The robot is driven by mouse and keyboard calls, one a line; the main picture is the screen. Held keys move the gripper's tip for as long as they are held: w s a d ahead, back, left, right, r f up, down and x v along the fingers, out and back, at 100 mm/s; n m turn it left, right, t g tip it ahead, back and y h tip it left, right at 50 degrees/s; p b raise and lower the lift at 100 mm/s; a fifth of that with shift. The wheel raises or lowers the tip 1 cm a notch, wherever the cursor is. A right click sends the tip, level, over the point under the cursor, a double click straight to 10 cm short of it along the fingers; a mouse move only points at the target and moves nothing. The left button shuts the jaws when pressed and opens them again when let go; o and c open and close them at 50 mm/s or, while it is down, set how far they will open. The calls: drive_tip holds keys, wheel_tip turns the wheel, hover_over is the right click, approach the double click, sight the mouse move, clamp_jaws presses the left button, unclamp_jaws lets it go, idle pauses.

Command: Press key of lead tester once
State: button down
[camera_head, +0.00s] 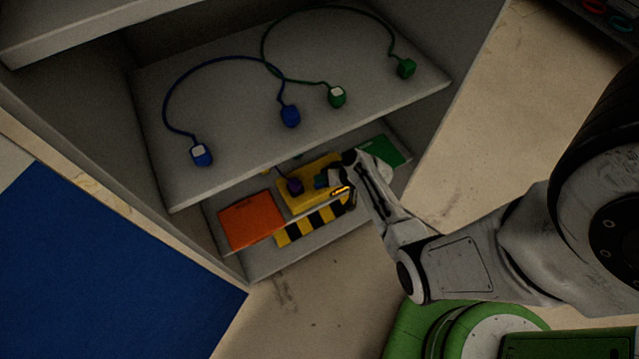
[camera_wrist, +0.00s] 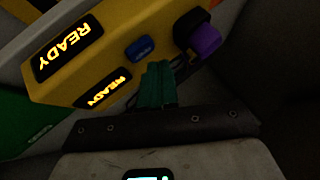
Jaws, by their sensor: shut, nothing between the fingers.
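The lead tester is a yellow box (camera_head: 300,201) on the lower shelf. It also shows in the wrist view (camera_wrist: 110,45), with two lit displays reading READY (camera_wrist: 69,47), a blue key (camera_wrist: 140,49) and a purple plug (camera_wrist: 204,41) in a dark socket. My gripper (camera_wrist: 158,72) is shut and empty, its green fingertips together just beside the blue key. I cannot tell whether they touch the key. In the head view my gripper (camera_head: 328,179) is over the tester's right part and hides some of it.
The upper shelf (camera_head: 235,130) overhangs the tester and holds a blue lead (camera_head: 290,116) and a green lead (camera_head: 337,97). An orange panel (camera_head: 250,220) lies left of the tester, a green panel (camera_head: 385,150) right. A black-yellow striped strip (camera_head: 310,223) runs along the front.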

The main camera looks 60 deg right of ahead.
drive_tip(key=shift+f, duration=0.1)
drive_tip(key=shift+f+b, duration=0.3)
drive_tip(key=shift+b, duration=0.25)
drive_tip(key=shift+f+b, duration=0.45)
idle(0.7)
drive_tip(key=shift+r, duration=0.1)
idle(0.3)
drive_tip(key=shift+r+p, duration=0.7)
drive_tip(key=shift+r, duration=0.05)
drive_tip(key=shift+r+p, duration=2.1)
drive_tip(key=shift+r, duration=0.5)
drive_tip(key=shift+f, duration=0.1)
